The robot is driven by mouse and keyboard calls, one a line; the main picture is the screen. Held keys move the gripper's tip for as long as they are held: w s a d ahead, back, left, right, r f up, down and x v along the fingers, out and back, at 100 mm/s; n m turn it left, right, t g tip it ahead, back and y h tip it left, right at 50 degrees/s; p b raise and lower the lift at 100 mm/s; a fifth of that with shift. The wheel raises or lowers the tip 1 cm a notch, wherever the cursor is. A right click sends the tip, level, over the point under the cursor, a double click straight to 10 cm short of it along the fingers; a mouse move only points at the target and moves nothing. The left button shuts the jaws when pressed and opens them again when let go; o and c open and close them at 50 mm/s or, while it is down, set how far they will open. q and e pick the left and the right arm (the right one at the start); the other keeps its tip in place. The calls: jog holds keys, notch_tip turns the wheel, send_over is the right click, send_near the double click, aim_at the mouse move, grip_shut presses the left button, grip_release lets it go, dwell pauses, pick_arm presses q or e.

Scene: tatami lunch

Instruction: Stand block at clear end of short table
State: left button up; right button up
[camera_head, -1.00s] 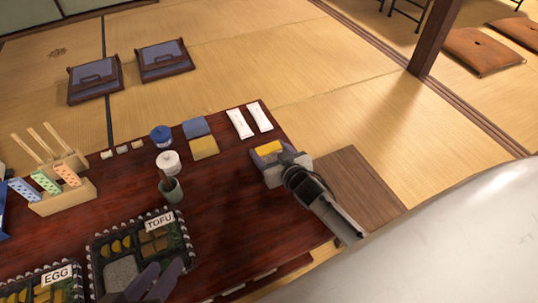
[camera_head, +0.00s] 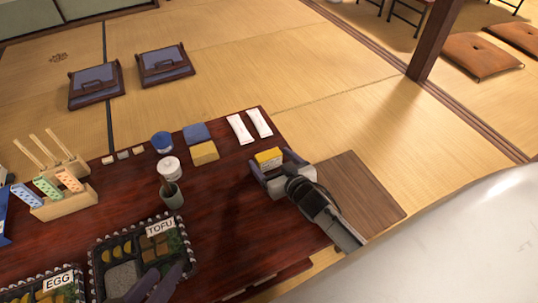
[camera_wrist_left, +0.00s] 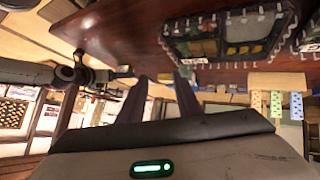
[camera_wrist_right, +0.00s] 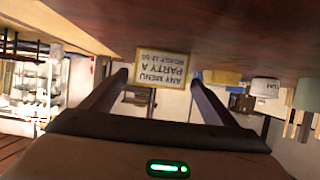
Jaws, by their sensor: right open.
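The yellow block (camera_head: 268,157) stands on the dark red table (camera_head: 230,200) near its right edge. In the right wrist view its lettered face, the menu card (camera_wrist_right: 160,68), shows upside down between the fingertips. My right gripper (camera_head: 277,168) is open, its fingers to either side of the block's near part, with a gap between palm and block. In the right wrist view, both fingers (camera_wrist_right: 160,82) look clear of it. My left gripper (camera_head: 165,280) hovers over the front of the table by the tofu box, its fingers (camera_wrist_left: 160,82) apart and empty.
The tofu lunch box (camera_head: 143,256) and egg box (camera_head: 45,286) lie at the front left. A green cup (camera_head: 171,196), a white jar (camera_head: 169,168), folded cloths (camera_head: 204,152) and white packets (camera_head: 240,129) stand left of the block.

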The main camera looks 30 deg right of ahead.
jog(key=p+v, duration=0.1)
jog(key=v, duration=0.1)
jog(key=shift+s+r, duration=0.25)
jog(key=p+v, duration=0.2)
jog(key=v, duration=0.4)
pick_arm(q)
jog(key=shift+g+y, duration=0.5)
jog(key=shift+y, duration=0.4)
jog(key=shift+s+a+f, duration=0.25)
jog(key=shift+a+f, duration=0.35)
jog(key=shift+f, duration=0.2)
jog(key=shift+s+a+f, duration=0.25)
jog(key=shift+a+f, duration=0.35)
jog(key=shift+f, duration=0.15)
pick_arm(e)
jog(key=shift+s, duration=0.55)
